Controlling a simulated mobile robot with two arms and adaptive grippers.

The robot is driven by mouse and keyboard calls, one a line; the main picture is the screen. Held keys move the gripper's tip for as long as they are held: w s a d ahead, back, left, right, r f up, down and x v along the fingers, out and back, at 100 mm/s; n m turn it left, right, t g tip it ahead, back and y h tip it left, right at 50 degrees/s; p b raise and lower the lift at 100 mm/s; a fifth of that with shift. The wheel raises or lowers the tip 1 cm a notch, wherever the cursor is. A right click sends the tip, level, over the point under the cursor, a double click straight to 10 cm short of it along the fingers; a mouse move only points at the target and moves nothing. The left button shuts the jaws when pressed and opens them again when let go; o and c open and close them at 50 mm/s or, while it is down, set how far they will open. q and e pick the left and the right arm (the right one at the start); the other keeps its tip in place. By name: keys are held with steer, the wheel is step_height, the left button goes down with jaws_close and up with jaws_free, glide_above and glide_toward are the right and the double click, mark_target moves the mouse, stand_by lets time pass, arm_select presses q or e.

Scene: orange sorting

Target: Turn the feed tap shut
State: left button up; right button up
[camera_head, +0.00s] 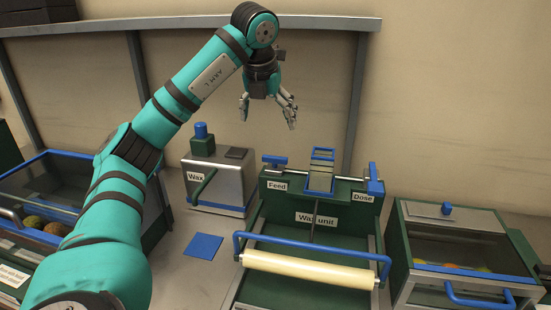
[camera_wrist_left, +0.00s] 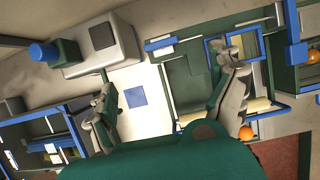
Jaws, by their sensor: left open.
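The feed tap (camera_head: 275,161) is a blue bar handle on a short stem at the back left of the green wax unit (camera_head: 310,213), above a white "Feed" label. Its handle lies roughly crosswise in the head view. My left gripper (camera_head: 268,114) hangs above and behind the tap in the picture, fingers spread, empty and apart from it. My right gripper is not in view.
A wax tank (camera_head: 220,182) with a blue cap stands left of the unit. The blue dose handle (camera_head: 375,180) and a blue-framed hopper (camera_head: 321,170) stand beside the tap. A roller (camera_head: 310,269) spans the front. A lidded bin (camera_head: 455,250) is at right; a blue pad (camera_head: 204,246) lies on the bench.

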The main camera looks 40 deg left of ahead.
mark_target(274, 157)
arm_select(q)
steer(key=p+x, duration=0.1)
steer(key=x, duration=1.4)
steer(key=shift+c, duration=0.4)
steer(key=c, duration=1.1)
